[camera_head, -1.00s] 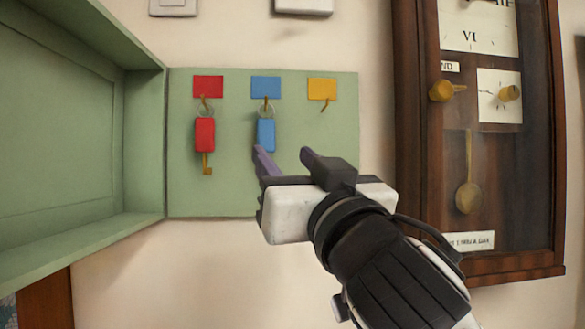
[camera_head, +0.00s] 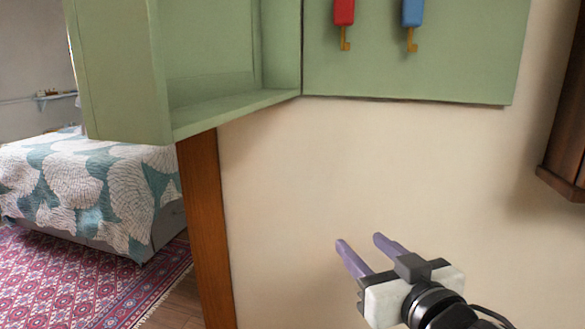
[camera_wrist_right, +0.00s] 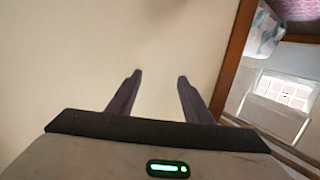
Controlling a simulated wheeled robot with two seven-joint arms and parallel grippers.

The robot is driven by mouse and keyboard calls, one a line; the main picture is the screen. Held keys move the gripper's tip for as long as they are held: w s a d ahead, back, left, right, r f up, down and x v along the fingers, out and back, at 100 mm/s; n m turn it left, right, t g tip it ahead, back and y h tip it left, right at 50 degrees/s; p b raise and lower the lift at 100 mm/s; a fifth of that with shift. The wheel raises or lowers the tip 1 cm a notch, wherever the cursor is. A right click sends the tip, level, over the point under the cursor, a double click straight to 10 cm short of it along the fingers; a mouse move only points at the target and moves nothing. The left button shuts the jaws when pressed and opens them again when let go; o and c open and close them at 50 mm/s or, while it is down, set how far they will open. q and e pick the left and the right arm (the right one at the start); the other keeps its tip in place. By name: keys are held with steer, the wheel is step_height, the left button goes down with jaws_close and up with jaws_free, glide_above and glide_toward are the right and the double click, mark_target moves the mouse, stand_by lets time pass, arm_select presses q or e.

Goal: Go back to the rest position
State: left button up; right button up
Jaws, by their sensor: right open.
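My right gripper (camera_head: 361,250) is open and empty in front of the bare cream wall, below the green key board (camera_head: 440,85) and apart from it. Its two purple fingers also show spread in the right wrist view (camera_wrist_right: 160,88), with nothing between them. A red key (camera_head: 345,14) and a blue key (camera_head: 412,14) hang on the board at the top of the head view. Their hooks and labels are cut off by the frame's edge. My left gripper does not show.
The open green cabinet door (camera_head: 160,85) juts out at upper left. A wooden post (camera_head: 207,225) stands below it. A dark wooden clock case (camera_head: 568,150) is at the right edge. A bed (camera_head: 90,190) and a patterned rug (camera_head: 90,280) lie at the left. The wall below the board is clear.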

steer(key=s+f+g, duration=0.2)
steer(key=s+f, duration=0.3)
steer(key=f, duration=0.6)
steer(key=s+f+g, duration=0.2)
steer(key=s+f, duration=0.2)
steer(key=f, duration=0.7)
steer(key=s+d+f+m+g, duration=0.1)
steer(key=s+d+f+g, duration=0.1)
steer(key=s+f, duration=1.2)
arm_select(q)
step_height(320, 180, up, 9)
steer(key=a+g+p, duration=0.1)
steer(key=p, duration=1.5)
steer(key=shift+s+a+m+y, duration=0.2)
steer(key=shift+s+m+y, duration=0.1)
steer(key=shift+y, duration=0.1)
arm_select(e)
step_height(320, 180, up, 10)
steer(key=s+d+g+h, duration=0.1)
steer(key=shift+s+d+f, duration=0.2)
steer(key=shift+s+d, duration=0.05)
steer(key=shift+s, duration=0.1)
steer(key=shift+c, duration=0.3)
